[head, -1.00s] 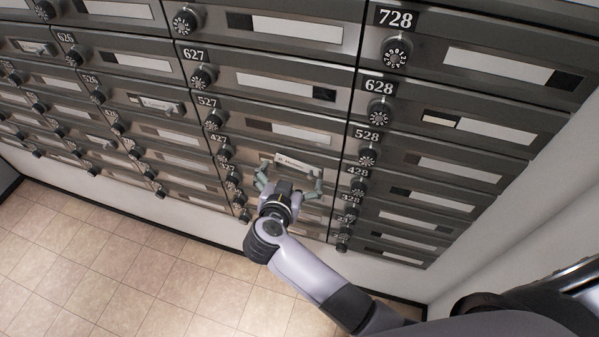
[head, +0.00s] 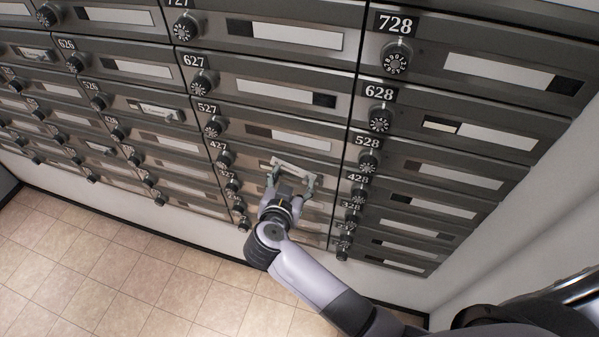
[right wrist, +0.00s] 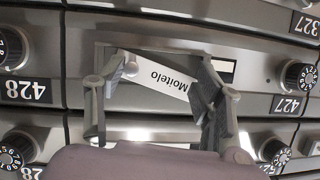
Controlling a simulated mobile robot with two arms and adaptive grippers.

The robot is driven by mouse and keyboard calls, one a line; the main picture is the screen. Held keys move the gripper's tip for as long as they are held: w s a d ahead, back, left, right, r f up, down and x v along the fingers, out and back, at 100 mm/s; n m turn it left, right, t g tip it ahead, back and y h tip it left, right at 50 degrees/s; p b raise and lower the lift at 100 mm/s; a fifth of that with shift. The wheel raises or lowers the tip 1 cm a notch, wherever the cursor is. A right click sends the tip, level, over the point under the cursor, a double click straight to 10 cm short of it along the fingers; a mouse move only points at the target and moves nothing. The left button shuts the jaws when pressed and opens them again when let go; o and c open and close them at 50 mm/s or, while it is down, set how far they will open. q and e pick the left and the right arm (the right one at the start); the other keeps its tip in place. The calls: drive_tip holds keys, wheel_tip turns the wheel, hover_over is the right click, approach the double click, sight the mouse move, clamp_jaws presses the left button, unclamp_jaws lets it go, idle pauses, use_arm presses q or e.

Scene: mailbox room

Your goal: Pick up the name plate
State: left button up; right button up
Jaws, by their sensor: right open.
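The name plate (right wrist: 165,78) is a small white strip reading "Moitelo". In the right wrist view it sits tilted in the recessed slot of mailbox 427, upside down in that view. In the head view the name plate (head: 299,168) is a small pale strip at my right gripper's tips. My right gripper (head: 290,175) is open, with one finger towards each end of the plate. In the right wrist view the fingers (right wrist: 163,82) flank the plate; the right finger overlaps one end. I cannot tell whether they touch it. My left gripper is not in view.
The wall of metal mailboxes (head: 285,90) has protruding dial locks (head: 380,118) beside the slots. Another pale plate (head: 157,110) sits in the slot of mailbox 526. The tiled floor (head: 130,270) below is clear.

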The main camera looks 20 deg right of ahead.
clamp_jaws()
idle(0.6)
